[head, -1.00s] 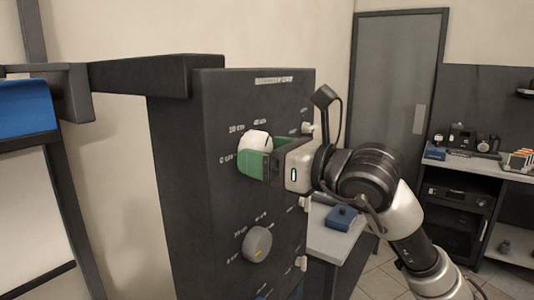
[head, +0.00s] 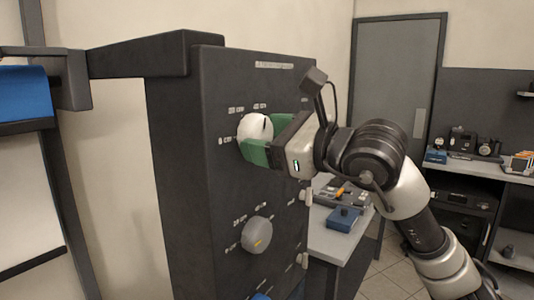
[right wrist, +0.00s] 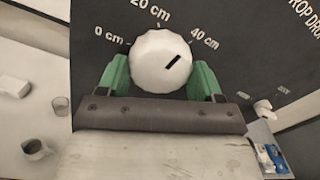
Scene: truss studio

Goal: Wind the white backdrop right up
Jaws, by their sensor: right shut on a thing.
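The white round knob (head: 254,128) with a black mark sits high on the dark panel (head: 230,180). In the right wrist view the knob (right wrist: 160,62) has its mark pointing to the upper right, towards the "40 cm" label; "0 cm" and "20 cm" labels also show. My right gripper (head: 265,138) is shut on this knob, one green finger on each side in the wrist view (right wrist: 160,80). The white backdrop (head: 25,205) hangs at the far left, its dark bottom bar well below the blue backdrop (head: 24,93). Its top is hidden. My left gripper is out of view.
Smaller white knobs line the panel's right edge. A dark beam (head: 135,57) runs left from the panel top. A table (head: 335,237) with a blue box (head: 343,218) stands behind on the right.

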